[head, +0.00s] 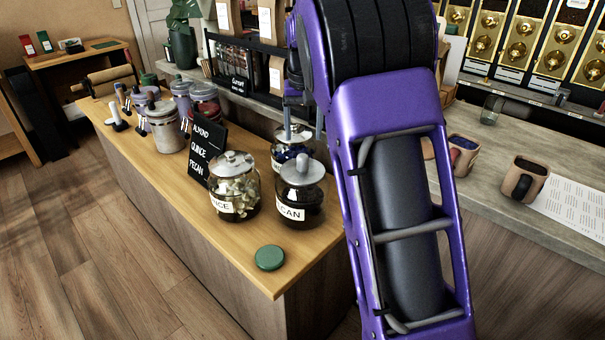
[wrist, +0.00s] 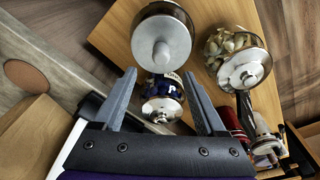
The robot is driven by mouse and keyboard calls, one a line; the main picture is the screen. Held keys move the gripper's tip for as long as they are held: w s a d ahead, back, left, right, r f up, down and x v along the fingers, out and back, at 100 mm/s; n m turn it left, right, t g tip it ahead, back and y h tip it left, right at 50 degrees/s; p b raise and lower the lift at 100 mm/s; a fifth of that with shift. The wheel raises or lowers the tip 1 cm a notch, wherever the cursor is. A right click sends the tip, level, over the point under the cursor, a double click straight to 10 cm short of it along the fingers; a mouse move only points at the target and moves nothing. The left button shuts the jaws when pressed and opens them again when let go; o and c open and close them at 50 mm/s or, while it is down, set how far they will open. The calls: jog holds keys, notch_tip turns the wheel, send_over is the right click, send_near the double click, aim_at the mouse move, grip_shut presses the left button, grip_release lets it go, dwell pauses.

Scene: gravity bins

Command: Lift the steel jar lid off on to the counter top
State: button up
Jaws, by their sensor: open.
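My gripper (head: 303,124) is open and empty, its fingers pointing down above the rear jar (head: 285,157) with blue contents. That jar's steel lid (head: 294,135) is on it, between or just below the fingers; exact contact is unclear. In the wrist view the lid (wrist: 160,112) shows between the fingers (wrist: 160,74). The pecan jar (head: 300,213) in front has a grey lid with a knob (head: 302,172). The quince jar (head: 235,197), left of it, has a steel lid (head: 234,160). The wooden counter top (head: 225,250) carries these jars.
A green disc (head: 269,257) lies near the counter's front corner. A black sign (head: 207,145) stands left of the jars, with more jars (head: 165,127) beyond. A black rack (head: 240,70) stands behind. The counter left of the green disc is bare.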

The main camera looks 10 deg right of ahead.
aim_at(303, 156)
jog(key=f, duration=0.2)
jog(key=f+b, duration=0.1)
jog(key=f, duration=0.2)
jog(key=w+f, duration=0.1)
jog(key=f, duration=0.2)
jog(key=shift+w+f, duration=0.1)
jog(key=shift+f, duration=0.15)
grip_shut()
dwell(1.1)
